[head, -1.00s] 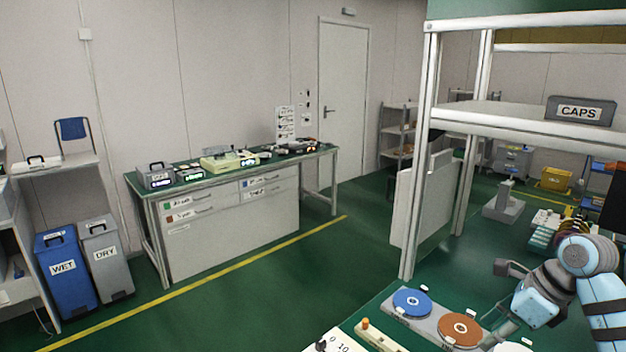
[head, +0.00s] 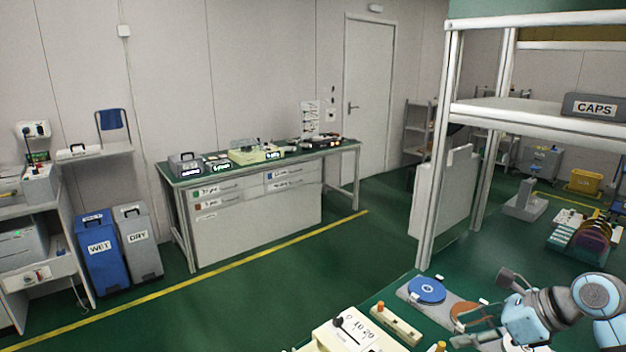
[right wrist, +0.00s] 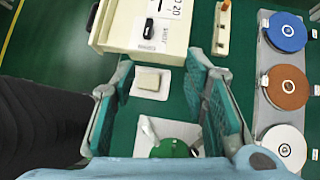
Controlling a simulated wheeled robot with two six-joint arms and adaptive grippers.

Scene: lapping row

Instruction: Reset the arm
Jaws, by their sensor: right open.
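My right arm (head: 545,318) comes in at the lower right of the head view, over the green bench. Its gripper (right wrist: 163,68) is open in the right wrist view, with its two teal-padded fingers spread apart and nothing held. Below the gap lie a beige block (right wrist: 149,80) on a white square and a green round piece (right wrist: 172,148) on another pale square. Both look below the fingers, not gripped. My left gripper is not in view.
A cream box with a dial (head: 345,335) and a disc rack with a blue disc (head: 427,289) and brown disc (right wrist: 288,87) are near the arm. A frame post (head: 440,170) with a shelf stands behind. Blue WET (head: 98,250) and grey DRY bins stand far left.

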